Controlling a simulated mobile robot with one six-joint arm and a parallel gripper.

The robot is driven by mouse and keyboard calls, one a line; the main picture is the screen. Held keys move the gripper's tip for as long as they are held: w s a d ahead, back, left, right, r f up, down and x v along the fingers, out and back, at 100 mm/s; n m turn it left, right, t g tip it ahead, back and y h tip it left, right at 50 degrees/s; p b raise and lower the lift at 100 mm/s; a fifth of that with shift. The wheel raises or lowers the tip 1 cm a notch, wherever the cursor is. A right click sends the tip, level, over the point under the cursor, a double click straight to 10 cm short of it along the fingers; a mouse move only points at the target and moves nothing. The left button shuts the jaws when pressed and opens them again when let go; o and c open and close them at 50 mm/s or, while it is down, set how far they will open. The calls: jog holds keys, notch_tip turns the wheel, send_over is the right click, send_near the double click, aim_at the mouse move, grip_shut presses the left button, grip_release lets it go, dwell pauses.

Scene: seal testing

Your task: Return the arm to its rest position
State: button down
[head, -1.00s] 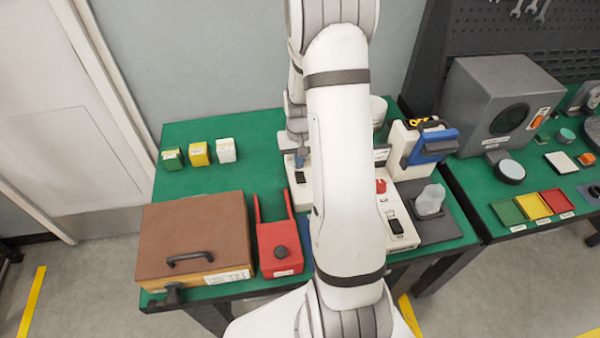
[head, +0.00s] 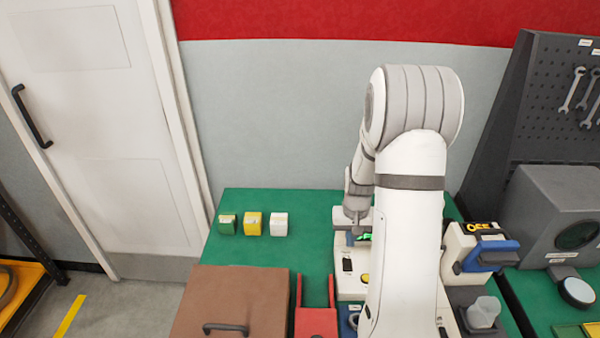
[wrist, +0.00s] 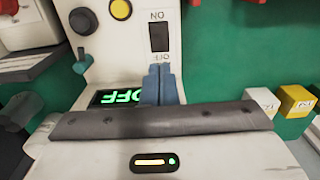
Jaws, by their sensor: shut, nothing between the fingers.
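My white arm rises through the right half of the head view, bends at a grey elbow and comes down over the green bench. My gripper (wrist: 160,84) has blue fingers, closed together and empty, in the wrist view. It also shows small in the head view (head: 350,238), above a white control unit (head: 345,285). In the wrist view a black rocker switch (wrist: 159,38) and a green-lit display (wrist: 118,98) with upside-down letters lie by the fingers. I cannot tell whether the fingertips touch the unit.
A brown-lidded box (head: 230,300) and a red fork-shaped fixture (head: 316,320) stand at the front. A blue-handled device (head: 485,253) stands right of my arm.

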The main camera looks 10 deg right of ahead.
jog(key=s+a+r+n+t+b, duration=0.1)
jog(key=s+a+r, duration=0.6)
jog(key=s+r, duration=0.3)
jog(key=s+a+r+n+t, duration=0.2)
jog(key=s+a+r, duration=0.5)
jog(key=s+r, duration=0.2)
jog(key=shift+b+v, duration=0.35)
jog(key=shift+v, duration=0.75)
jog(key=shift+s+a, duration=0.1)
